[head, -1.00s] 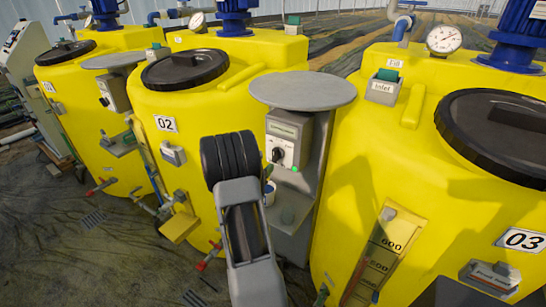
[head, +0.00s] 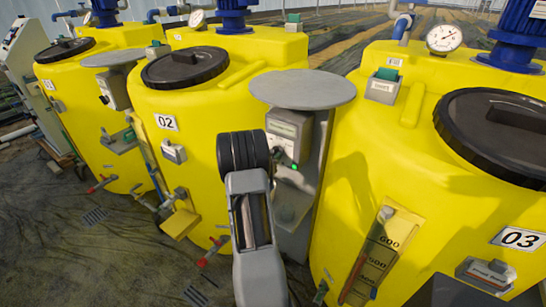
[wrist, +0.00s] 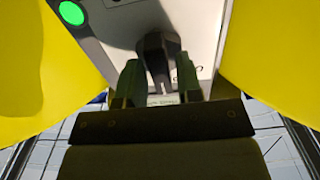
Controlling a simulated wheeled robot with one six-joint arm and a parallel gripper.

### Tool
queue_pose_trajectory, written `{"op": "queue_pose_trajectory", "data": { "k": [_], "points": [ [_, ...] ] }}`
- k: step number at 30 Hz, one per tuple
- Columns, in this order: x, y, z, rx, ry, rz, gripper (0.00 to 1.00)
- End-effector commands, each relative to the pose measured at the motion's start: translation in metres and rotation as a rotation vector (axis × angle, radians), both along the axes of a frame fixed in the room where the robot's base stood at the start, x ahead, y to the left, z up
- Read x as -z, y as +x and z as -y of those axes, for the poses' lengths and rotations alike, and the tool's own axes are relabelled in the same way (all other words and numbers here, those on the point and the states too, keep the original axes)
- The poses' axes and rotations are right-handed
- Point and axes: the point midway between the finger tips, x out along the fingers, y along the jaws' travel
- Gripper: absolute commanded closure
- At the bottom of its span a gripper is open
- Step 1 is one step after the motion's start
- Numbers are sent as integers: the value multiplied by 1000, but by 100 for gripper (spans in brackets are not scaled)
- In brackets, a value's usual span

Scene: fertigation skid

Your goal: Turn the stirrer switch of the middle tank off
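The stirrer switch is a dark knob (wrist: 157,50) on the pale front of a grey control box (head: 290,124), beside the middle yellow tank, marked 02 (head: 200,95). My gripper (wrist: 158,76) is at the knob. Its two dark green fingers stand on either side of it and look slightly apart from it, though contact is hard to judge. A green lamp (head: 295,167) glows on the box; it also shows in the wrist view (wrist: 71,13).
A round grey plate (head: 302,88) overhangs the control box. Tank 03 (head: 400,150) stands close on the right and tank 01 (head: 75,95) on the left. A yellow block (head: 180,224) and pipe fittings sit low in front of tank 02.

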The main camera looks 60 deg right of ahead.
Motion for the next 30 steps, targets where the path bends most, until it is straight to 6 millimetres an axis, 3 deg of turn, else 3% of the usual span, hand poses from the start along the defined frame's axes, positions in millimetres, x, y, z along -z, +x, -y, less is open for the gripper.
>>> {"op": "queue_pose_trajectory", "data": {
  "k": [10,20,30],
  "points": [
    [0,0,0,0,0,0,100],
    [0,0,0,1,-1,-45,100],
    [0,0,-1,-1,2,-293,100]
  ]
}}
